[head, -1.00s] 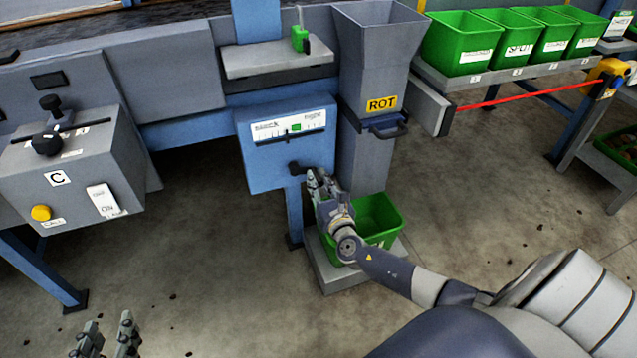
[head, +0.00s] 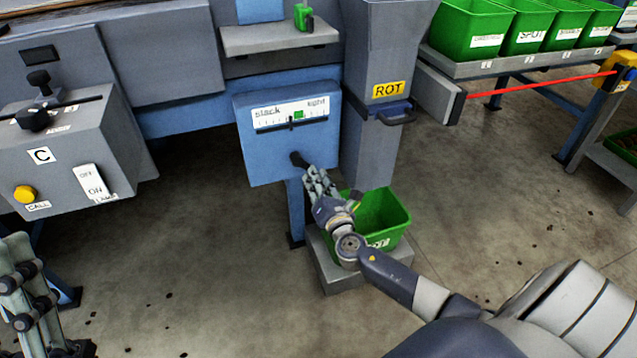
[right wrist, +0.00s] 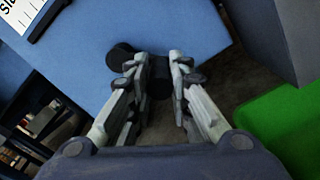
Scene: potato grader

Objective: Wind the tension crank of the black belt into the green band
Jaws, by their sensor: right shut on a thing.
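The blue tension box (head: 290,150) carries a white scale (head: 275,118) running from slack to tight. A green band (head: 298,115) is marked on it, and the dark pointer (head: 290,123) appears just left of the band. The black crank (head: 297,158) sticks out below the scale. My right gripper (head: 309,172) is shut on the crank's handle; in the right wrist view the handle (right wrist: 160,80) lies between the fingers, with the crank's hub (right wrist: 121,56) beside it. My left gripper (head: 32,290) is at the lower left, partly cut off, away from the box.
A grey ROT chute (head: 372,140) stands right of the box, above a green bin (head: 382,215) on a grey platform (head: 335,278), close to my right arm. A grey control box C (head: 60,150) is at the left. Green bins (head: 470,30) line a shelf. Open floor lies in front.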

